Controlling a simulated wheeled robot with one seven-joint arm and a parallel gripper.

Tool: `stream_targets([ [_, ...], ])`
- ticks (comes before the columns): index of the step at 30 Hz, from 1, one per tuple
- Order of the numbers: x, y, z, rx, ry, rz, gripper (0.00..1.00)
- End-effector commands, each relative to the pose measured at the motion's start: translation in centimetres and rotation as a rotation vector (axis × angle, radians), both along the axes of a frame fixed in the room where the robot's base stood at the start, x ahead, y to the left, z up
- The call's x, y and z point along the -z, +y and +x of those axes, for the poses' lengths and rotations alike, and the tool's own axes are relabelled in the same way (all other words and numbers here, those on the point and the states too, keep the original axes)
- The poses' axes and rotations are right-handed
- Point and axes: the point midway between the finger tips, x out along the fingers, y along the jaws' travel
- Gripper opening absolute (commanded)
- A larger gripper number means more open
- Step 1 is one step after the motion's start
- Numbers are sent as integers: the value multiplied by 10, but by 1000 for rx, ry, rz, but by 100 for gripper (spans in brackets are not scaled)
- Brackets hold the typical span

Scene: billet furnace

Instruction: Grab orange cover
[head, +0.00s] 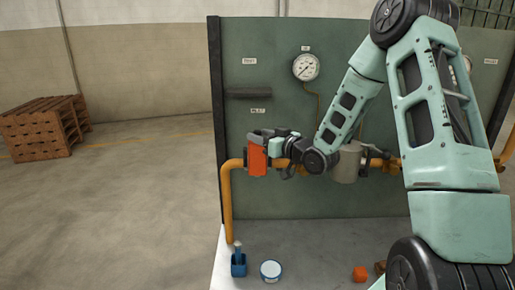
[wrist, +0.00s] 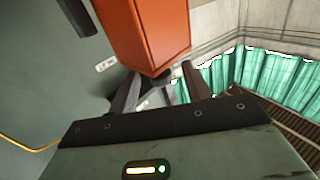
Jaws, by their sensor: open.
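The orange cover (head: 258,160) is an upright box-like piece at the yellow pipe, in front of the green panel, in the head view. In the wrist view the cover (wrist: 147,35) fills the upper middle, just beyond the fingers. My gripper (head: 268,146) is right at the cover, coming from the right. In the wrist view its fingers (wrist: 156,88) are apart, with the cover's lower end close to their tips. I cannot tell whether they touch it. Part of the cover's right side is hidden by my gripper in the head view.
A yellow pipe (head: 228,205) runs along the panel (head: 270,195), with a gauge (head: 306,67) above. A blue holder (head: 238,265), a white tub (head: 271,270) and a small orange block (head: 360,273) sit below. Wooden pallets (head: 40,130) stand far left; floor between is clear.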

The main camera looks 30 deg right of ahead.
Motion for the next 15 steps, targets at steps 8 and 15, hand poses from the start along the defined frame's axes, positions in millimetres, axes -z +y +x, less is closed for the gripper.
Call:
stream_targets([
  [8, -1, 4, 21, 0, 0, 0, 49],
  [15, 0, 4, 21, 0, 0, 0, 29],
])
